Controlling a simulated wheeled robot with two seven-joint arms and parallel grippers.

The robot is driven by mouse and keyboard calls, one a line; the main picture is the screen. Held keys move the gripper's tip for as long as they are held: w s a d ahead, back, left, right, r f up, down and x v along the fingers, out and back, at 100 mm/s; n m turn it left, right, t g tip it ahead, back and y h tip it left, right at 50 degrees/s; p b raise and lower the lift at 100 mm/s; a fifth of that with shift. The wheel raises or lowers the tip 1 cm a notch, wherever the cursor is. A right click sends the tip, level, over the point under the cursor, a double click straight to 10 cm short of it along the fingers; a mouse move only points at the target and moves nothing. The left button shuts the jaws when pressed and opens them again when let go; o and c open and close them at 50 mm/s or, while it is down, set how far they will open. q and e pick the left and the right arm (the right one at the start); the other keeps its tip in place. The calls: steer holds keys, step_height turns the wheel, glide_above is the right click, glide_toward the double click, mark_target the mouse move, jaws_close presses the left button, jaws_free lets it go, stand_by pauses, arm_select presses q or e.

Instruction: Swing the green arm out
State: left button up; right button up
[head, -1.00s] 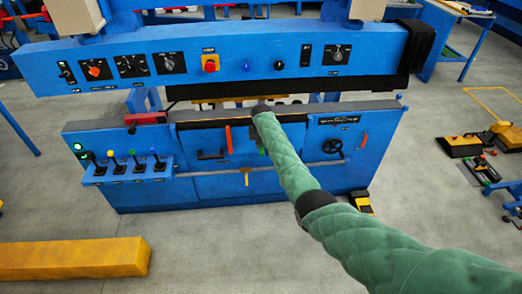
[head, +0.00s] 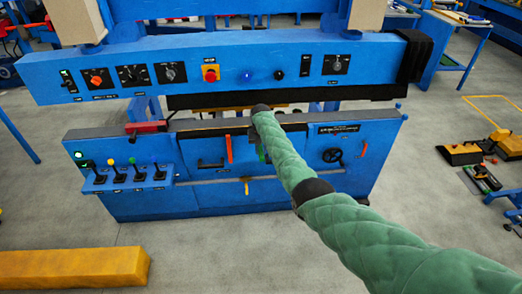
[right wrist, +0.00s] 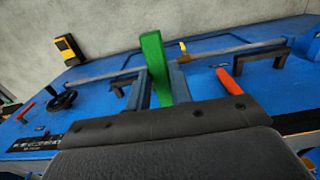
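The green arm (right wrist: 153,68) is an upright green bar on the front of the blue machine. It shows large in the right wrist view. In the head view only a small green piece (head: 262,153) shows beside my sleeved right forearm, which covers the rest. My right gripper (right wrist: 160,88) is at the green arm, with one grey finger on each side of it. Little or no gap shows, and I cannot tell whether the fingers press on it. My left gripper is not in view.
An orange handle (head: 229,149) and a black handwheel (head: 332,155) flank the spot. Coloured levers (head: 132,172) stand at the left, and a control panel (head: 120,75) overhangs above. A yellow beam (head: 75,267) lies on the floor front left. Floor between it and the machine is clear.

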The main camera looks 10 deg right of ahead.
steer(key=o, duration=0.3)
steer(key=shift+o, duration=0.2)
steer(key=shift+w+r, duration=0.1)
steer(key=shift+r, duration=0.3)
step_height(320, 180, up, 2)
steer(key=shift+b, duration=0.5)
step_height(320, 180, up, 4)
steer(key=shift+r+b, duration=0.2)
steer(key=shift+b, duration=0.4)
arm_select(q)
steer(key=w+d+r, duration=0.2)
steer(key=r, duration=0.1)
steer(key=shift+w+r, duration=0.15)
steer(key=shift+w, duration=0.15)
arm_select(e)
steer(key=shift+r, duration=0.3)
